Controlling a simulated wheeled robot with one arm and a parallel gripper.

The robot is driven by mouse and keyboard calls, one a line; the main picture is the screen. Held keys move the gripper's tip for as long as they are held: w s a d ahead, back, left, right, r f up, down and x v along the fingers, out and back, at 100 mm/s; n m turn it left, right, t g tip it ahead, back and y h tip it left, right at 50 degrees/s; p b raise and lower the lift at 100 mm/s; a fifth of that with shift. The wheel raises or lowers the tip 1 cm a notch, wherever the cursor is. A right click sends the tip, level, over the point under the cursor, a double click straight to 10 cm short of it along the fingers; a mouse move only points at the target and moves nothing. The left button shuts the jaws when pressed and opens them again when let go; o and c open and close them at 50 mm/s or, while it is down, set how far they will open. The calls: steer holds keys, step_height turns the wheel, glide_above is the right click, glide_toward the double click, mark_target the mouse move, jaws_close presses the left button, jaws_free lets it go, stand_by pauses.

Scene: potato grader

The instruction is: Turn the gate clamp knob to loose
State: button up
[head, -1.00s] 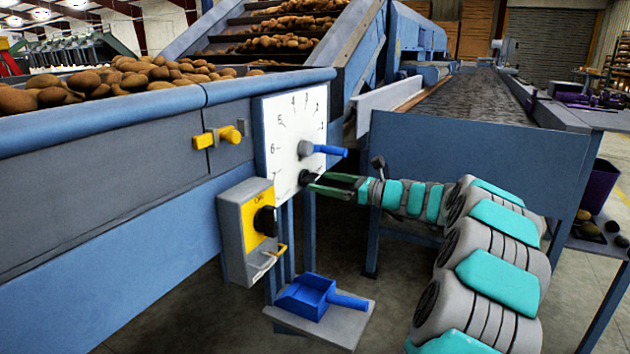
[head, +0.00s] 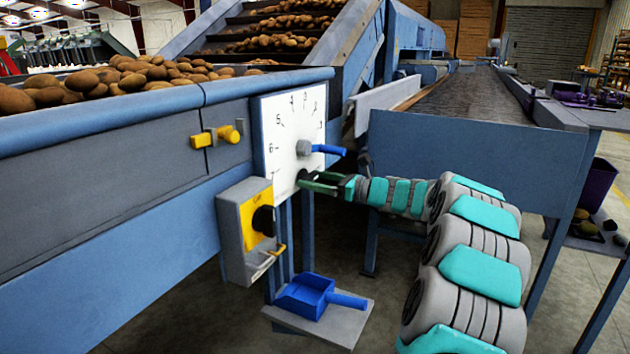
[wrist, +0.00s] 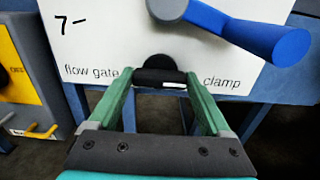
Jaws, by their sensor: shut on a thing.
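The gate clamp knob is black and sits at the bottom of the white dial plate, between the words "flow gate" and "clamp". In the wrist view its round part (wrist: 157,64) shows behind a black crossbar (wrist: 155,77) with a small white mark on its right half. My gripper (wrist: 160,84) has its green fingers at the two ends of this crossbar and is shut on it. In the head view my gripper (head: 308,181) reaches the lower edge of the plate from the right, and the knob (head: 302,176) is partly hidden by the fingers.
The blue flow gate handle (head: 329,150) sticks out just above my gripper. A grey and yellow switch box (head: 235,230) is at lower left. A blue scoop (head: 308,297) lies on a low shelf. A yellow latch (head: 229,134) is left of the white plate (head: 275,130).

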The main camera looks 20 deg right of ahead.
steer(key=c, duration=0.4)
steer(key=shift+o, duration=0.2)
steer(key=shift+n+b, duration=0.3)
steer(key=shift+n, duration=0.1)
steer(key=n+b, duration=0.2)
steer(key=n, duration=0.1)
steer(key=shift+a+n, duration=0.1)
steer(key=shift+n, duration=0.3)
steer(key=n+b, duration=0.2)
steer(key=n, duration=0.1)
steer(key=n+b, duration=0.1)
steer(key=shift+f+b, duration=0.25)
steer(key=shift+b, duration=0.1)
steer(key=shift+n+b, duration=3.75)
steer(key=shift+n, duration=0.75)
steer(key=shift+r+n, duration=0.1)
steer(key=shift+n, duration=0.2)
